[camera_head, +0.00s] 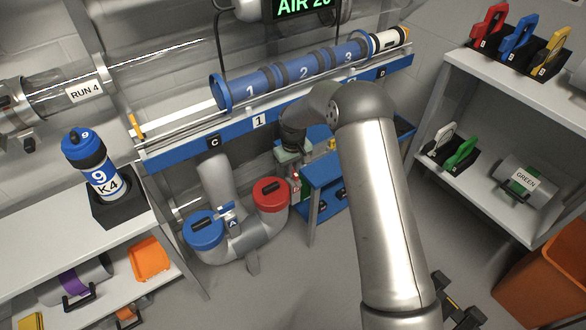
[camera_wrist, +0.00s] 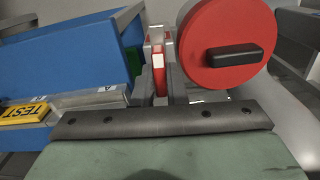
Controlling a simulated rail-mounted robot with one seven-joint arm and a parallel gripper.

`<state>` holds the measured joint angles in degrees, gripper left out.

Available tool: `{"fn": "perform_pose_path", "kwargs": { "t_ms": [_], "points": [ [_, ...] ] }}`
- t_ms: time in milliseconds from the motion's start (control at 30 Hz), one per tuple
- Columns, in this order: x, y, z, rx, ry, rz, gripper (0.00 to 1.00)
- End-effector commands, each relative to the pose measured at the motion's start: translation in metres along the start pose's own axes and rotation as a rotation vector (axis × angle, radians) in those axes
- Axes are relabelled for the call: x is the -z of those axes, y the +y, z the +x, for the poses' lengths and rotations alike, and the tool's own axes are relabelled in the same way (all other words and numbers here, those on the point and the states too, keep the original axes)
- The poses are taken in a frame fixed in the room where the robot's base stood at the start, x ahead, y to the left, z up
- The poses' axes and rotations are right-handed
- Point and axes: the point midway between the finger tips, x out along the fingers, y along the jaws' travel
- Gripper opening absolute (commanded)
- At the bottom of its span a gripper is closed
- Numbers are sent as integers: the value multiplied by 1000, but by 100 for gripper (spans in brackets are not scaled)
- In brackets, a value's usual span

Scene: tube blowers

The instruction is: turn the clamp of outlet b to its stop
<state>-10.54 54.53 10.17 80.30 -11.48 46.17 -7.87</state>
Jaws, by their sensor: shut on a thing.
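A grey U-shaped pipe (camera_head: 249,241) stands on the floor with a blue cap (camera_head: 204,228) at its left end and a red cap (camera_head: 270,193) at its right end. The plate at the blue end reads A; I see no letter B. In the wrist view the red cap (camera_wrist: 228,45), with a black handle, fills the upper right. A small red and white clamp lever (camera_wrist: 158,72) stands beside its left side. My gripper (camera_wrist: 160,82) is shut on this lever. In the head view my gripper (camera_head: 297,178) is small, just right of the red cap, and partly hidden.
A blue bench (camera_head: 325,188) stands close on the right of the red cap; in the wrist view its blue side (camera_wrist: 65,65) is on the left, with a yellow TEST tag (camera_wrist: 24,112).

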Motion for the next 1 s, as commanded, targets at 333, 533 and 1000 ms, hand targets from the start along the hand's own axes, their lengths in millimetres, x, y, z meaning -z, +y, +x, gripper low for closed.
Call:
{"fn": "perform_pose_path", "kwargs": {
  "t_ms": [333,533,1000],
  "points": [
    [0,0,-1,-1,1,-85,0],
    [0,0,-1,-1,1,-92,0],
    [0,0,0,-1,0,-90,34]
  ]
}}
